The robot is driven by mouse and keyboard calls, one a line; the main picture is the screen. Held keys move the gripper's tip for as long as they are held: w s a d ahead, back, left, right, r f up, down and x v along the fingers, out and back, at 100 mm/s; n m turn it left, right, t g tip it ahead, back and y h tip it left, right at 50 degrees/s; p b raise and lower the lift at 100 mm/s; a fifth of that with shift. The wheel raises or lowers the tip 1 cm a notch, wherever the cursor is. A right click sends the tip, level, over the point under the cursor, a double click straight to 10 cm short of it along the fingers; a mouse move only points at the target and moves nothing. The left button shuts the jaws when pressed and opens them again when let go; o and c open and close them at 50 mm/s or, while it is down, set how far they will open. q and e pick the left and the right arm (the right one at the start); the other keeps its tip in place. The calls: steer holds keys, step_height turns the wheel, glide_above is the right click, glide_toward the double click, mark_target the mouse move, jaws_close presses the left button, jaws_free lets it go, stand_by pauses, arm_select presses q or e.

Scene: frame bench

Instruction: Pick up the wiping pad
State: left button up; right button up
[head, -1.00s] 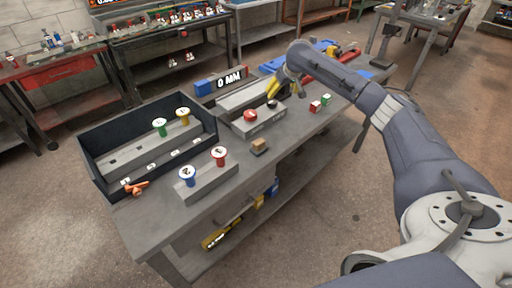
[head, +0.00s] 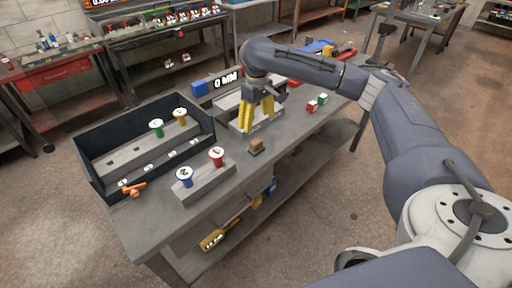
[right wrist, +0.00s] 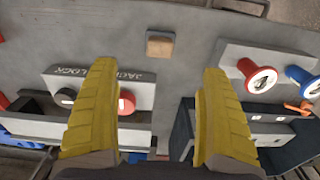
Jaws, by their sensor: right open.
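The wiping pad looks to be the small block with a tan top and dark base (head: 256,147), lying on the grey bench (head: 285,140). It also shows in the right wrist view (right wrist: 160,44), beyond the fingertips and midway between them. My right gripper (head: 258,124) points down with its yellow fingers spread wide. In the right wrist view (right wrist: 158,70) nothing is between the fingers. It hangs above the bench, just behind the pad and apart from it. My left gripper is not in view.
A box with a red button (right wrist: 126,102) and a black knob stands beside the gripper. A grey block (head: 212,182) holds red and blue spools left of the pad. A dark tray (head: 90,175) with green and yellow spools is further left. Small red and green cubes (head: 317,103) lie right.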

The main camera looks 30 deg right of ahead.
mark_target(256, 147)
steer(key=shift+w+f, duration=0.2)
steer(key=shift+f, duration=6.8)
steer(key=c, duration=1.4)
steer(key=shift+r, duration=0.1)
step_height(256, 147, up, 20)
